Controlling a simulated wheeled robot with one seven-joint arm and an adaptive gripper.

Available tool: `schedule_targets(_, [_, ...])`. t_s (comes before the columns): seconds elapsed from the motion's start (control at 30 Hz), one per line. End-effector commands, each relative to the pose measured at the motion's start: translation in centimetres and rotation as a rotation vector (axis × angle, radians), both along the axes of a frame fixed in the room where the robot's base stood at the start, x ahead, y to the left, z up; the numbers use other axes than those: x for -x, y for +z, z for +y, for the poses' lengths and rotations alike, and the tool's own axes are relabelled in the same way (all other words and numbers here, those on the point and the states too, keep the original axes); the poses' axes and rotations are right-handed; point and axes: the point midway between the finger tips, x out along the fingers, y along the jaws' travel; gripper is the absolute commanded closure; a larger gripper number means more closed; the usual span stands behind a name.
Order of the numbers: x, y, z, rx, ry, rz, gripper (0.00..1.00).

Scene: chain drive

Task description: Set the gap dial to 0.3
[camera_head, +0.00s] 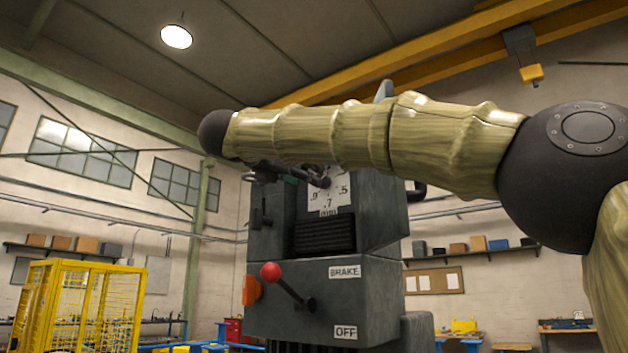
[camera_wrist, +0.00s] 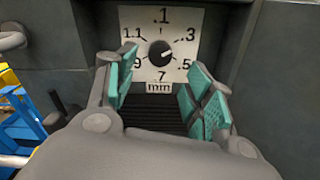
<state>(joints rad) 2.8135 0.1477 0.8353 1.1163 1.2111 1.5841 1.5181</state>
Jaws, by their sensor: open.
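The gap dial is a black knob (camera_wrist: 160,54) on a white plate (camera_wrist: 136,22) marked .1 to 1.1, with "mm" below. Its pale pointer mark faces right and slightly up, seemingly between .3 and .5. My gripper (camera_wrist: 160,88) is open, its teal-padded fingers spread on either side below the knob, with nothing between them. In the head view, the dial plate (camera_head: 341,196) is partly hidden behind my arm. My gripper (camera_head: 306,176) is mostly hidden there too, close to the plate. I cannot tell the exact distance to the knob.
The grey machine (camera_head: 360,290) carries a red-knobbed lever (camera_head: 271,272) beside BRAKE and OFF labels. A dark ribbed vent (camera_head: 325,236) lies below the dial. The dial sits in a recess with side walls. A yellow cage (camera_head: 80,305) stands at left.

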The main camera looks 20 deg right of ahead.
Motion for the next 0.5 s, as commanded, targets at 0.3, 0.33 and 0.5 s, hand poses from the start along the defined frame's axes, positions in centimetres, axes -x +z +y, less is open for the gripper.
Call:
schedule_targets(0.3, [2.8,0.0,3.6,0.002,0.001,0.0,0.47])
schedule_targets(0.33, [2.9,0.0,3.8,0.001,0.0,0.001,0.47])
schedule_targets(0.5, [3.3,-0.1,4.3,0.001,0.0,0.001,0.47])
